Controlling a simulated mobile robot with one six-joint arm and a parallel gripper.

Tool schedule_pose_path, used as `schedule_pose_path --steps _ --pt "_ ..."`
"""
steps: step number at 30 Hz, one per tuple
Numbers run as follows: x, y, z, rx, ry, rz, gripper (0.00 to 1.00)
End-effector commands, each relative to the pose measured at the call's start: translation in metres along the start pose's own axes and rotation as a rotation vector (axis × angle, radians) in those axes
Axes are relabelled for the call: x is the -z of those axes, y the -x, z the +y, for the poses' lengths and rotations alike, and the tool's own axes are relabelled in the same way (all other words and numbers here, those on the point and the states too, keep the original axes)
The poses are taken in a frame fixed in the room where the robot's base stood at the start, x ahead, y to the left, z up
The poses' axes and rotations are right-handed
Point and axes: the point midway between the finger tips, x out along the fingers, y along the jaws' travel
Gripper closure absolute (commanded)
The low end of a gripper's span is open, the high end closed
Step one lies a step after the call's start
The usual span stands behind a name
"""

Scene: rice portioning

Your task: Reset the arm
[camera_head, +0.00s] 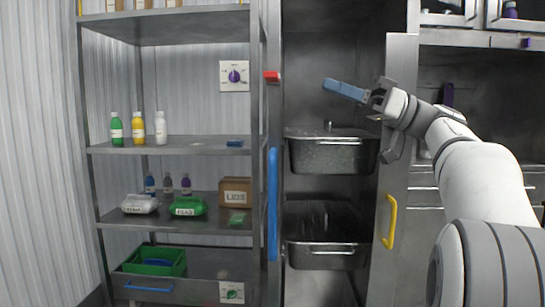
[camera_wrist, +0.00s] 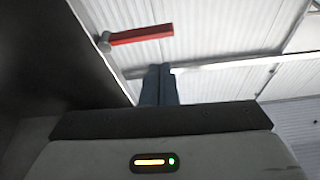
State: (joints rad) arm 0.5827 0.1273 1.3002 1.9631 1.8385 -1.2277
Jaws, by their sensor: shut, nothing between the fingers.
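My gripper (camera_head: 328,84) is raised in front of the tall open cabinet in the head view, with its blue fingers pointing left. The fingers are together with nothing between them. In the wrist view the closed dark blue fingers (camera_wrist: 159,82) stand up from the dark gripper body at the middle. My white arm comes in from the right side of the head view and is bent at the wrist.
The cabinet holds two dark metal bins (camera_head: 333,153), one above the other. A red handle (camera_head: 272,77) and a long blue handle (camera_head: 272,200) are on its left. A yellow handle (camera_head: 390,222) is on the right door. A steel shelf (camera_head: 185,147) holds bottles.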

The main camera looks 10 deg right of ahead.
Motion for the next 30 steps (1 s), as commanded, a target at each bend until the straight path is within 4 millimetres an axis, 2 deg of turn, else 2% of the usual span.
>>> schedule_pose_path --steps 4,7,12,15,20,24,30 --pt "-0.001 -0.023 0.003 -0.055 -0.121 -0.068 1.00" --pt "-0.014 -0.046 0.006 -0.140 -0.286 -0.167 1.00" --pt "-0.057 -0.074 -0.001 -0.333 -0.577 -0.380 1.00" --pt "-0.085 -0.079 -0.015 -0.457 -0.714 -0.511 1.00" --pt "-0.123 -0.073 -0.047 -0.664 -0.865 -0.724 1.00" --pt "-0.147 -0.055 -0.081 -0.853 -0.924 -0.907 1.00" --pt "-0.160 -0.017 -0.130 -1.108 -0.880 -1.140 1.00"
